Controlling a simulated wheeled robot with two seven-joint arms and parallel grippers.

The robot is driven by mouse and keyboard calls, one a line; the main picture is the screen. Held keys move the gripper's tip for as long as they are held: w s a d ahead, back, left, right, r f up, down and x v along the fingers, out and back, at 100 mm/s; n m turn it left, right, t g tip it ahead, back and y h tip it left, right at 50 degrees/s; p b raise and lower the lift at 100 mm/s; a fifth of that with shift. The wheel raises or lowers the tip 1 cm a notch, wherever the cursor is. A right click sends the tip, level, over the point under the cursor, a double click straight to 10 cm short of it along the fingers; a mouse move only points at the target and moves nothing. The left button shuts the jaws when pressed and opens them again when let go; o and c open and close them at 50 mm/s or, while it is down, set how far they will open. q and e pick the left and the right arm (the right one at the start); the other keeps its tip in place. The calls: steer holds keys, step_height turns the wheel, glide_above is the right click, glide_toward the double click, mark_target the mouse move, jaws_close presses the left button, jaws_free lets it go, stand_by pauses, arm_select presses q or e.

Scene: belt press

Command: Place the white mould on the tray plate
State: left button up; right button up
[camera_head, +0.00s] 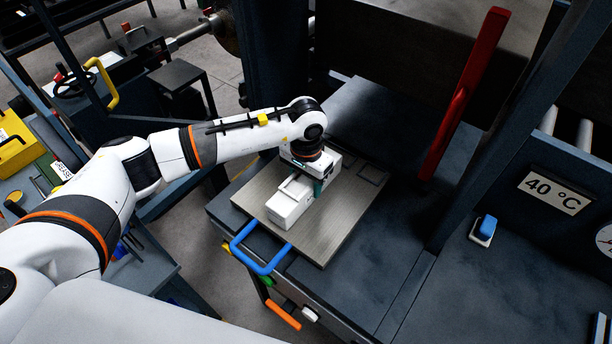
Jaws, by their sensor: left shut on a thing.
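The white mould (289,205) is a pale block at the middle of the head view, over the tray plate (335,222). The tray plate is a flat grey metal sheet with a blue handle (262,262) at its front left. My left gripper (303,184) points down onto the mould and is shut on it. The wrist hides part of the grip. The mould is on or just above the plate; I cannot tell whether it touches. My right gripper is not in view.
The dark press bed surrounds the plate. A red lever (464,95) stands upright behind it to the right. A 40 °C sign (555,192) and a blue switch (486,228) are at the right. A tool bench with a yellow box (14,143) is at the left.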

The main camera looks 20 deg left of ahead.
arm_select(q)
steer(key=shift+f+b, duration=0.15)
steer(key=shift+b, duration=0.2)
steer(key=o, duration=1.4)
steer(key=shift+c, duration=0.2)
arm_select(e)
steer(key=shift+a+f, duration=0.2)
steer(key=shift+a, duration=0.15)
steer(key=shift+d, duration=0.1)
